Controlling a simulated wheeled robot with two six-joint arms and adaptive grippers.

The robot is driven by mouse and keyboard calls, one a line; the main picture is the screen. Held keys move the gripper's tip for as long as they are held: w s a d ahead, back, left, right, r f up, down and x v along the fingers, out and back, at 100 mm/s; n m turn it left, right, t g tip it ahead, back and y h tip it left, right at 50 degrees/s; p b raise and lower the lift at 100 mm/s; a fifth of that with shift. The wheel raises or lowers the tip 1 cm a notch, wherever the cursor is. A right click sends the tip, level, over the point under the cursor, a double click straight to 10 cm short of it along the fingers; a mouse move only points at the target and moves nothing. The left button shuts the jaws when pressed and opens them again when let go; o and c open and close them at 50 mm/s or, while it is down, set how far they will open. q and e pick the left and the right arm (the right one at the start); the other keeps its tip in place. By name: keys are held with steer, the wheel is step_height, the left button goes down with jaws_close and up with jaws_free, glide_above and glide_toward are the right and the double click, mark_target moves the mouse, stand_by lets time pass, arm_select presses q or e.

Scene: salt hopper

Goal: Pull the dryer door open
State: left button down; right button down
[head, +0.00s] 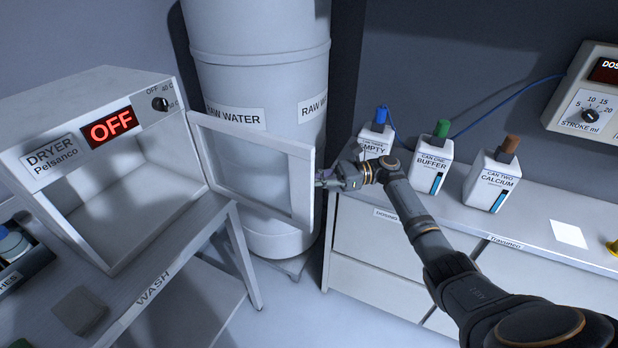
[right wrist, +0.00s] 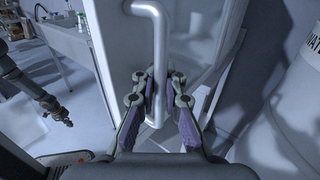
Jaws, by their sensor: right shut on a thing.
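The dryer (head: 70,160) stands on a bench at the left of the head view, with its front opening uncovered. Its framed door (head: 302,190), with a see-through pane, stands swung wide out to the right from the hinge side. My right gripper (head: 328,179) is at the door's free edge. In the right wrist view the right gripper (right wrist: 158,95) is shut on the door's white bar handle (right wrist: 158,45), with a finger on each side. My left gripper (right wrist: 65,117) seems to show small at the left of that view; its jaws are too small to read.
A raw water tank (head: 260,60) stands close behind the door. The wash bench (head: 150,290) is under the dryer. A counter (head: 540,225) at the right carries several labelled cans, such as the buffer can (head: 431,165). Floor shows between bench and counter.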

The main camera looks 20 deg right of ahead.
steer(key=shift+d+f, duration=0.2)
steer(key=shift+f, duration=0.05)
steer(key=c, duration=1.8)
jaws_free()
steer(key=shift+c, duration=0.2)
steer(key=o, duration=0.4)
steer(key=shift+s+d+r, duration=0.1)
steer(key=shift+d+r, duration=0.05)
steer(key=shift+d, duration=0.1)
steer(key=shift+a, duration=0.15)
steer(key=v, duration=1.2)
